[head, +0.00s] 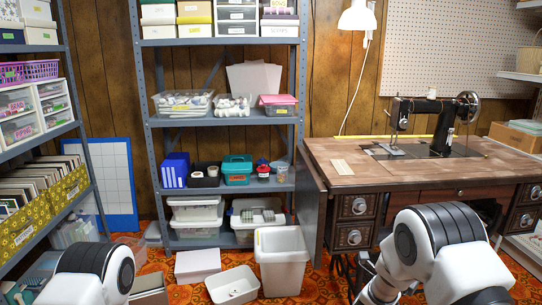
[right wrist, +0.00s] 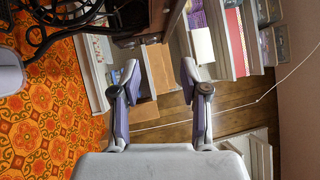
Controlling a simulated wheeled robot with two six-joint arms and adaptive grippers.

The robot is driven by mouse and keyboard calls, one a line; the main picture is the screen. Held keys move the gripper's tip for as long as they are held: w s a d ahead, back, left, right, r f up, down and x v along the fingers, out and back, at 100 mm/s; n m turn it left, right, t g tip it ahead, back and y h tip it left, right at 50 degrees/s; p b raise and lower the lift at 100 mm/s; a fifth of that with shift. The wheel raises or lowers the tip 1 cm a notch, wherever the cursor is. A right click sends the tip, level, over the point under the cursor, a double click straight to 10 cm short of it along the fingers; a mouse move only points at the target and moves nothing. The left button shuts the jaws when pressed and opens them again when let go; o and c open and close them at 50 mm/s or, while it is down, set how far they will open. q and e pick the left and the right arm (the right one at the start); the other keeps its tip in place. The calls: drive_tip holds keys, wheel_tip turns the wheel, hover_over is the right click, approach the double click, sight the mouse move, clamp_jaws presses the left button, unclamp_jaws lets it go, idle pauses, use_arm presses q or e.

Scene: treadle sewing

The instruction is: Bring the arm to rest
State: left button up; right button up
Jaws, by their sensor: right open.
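My right gripper (right wrist: 160,78) shows in the right wrist view, its two fingers spread apart with nothing between them. Beyond the fingers are brown cardboard boxes (right wrist: 155,85), stacked goods and wood panelling, apart from the gripper. In the head view my right arm (head: 440,245) comes in at the bottom right, in front of the sewing table (head: 350,165); its gripper is not visible there. My left arm (head: 95,270) shows at the bottom left, and its gripper cannot be made out. A black sewing machine (head: 435,115) stands on the table.
A grey shelf unit (head: 222,118) with boxes and bins stands at the back. A white bin (head: 282,258), a low white tub (head: 232,285) and a white box (head: 197,264) stand on the orange patterned floor. Another loaded shelf lines the left side. A lamp (head: 357,18) hangs above the table.

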drive_tip(key=s+a+f+n+g+y, duration=0.2)
drive_tip(key=s+f+n+y, duration=0.45)
drive_tip(key=f, duration=0.65)
drive_tip(key=s+a+f+n+g+y, duration=0.25)
drive_tip(key=s+f+n, duration=0.55)
drive_tip(key=s+f, duration=0.45)
drive_tip(key=s+a+f+n+g+y, duration=0.2)
drive_tip(key=s+a+n+g+y, duration=0.3)
drive_tip(key=s, duration=0.7)
drive_tip(key=s+a+f+n+g+y, duration=0.1)
drive_tip(key=s+a+f+n+g, duration=0.15)
drive_tip(key=s+n, duration=0.7)
wheel_tip(320, 180, up, 34)
drive_tip(key=s+p, duration=0.1)
drive_tip(key=p, duration=3.2)
drive_tip(key=shift+s+f+g, duration=0.15)
drive_tip(key=shift+s+g, duration=0.15)
drive_tip(key=shift+g, duration=0.1)
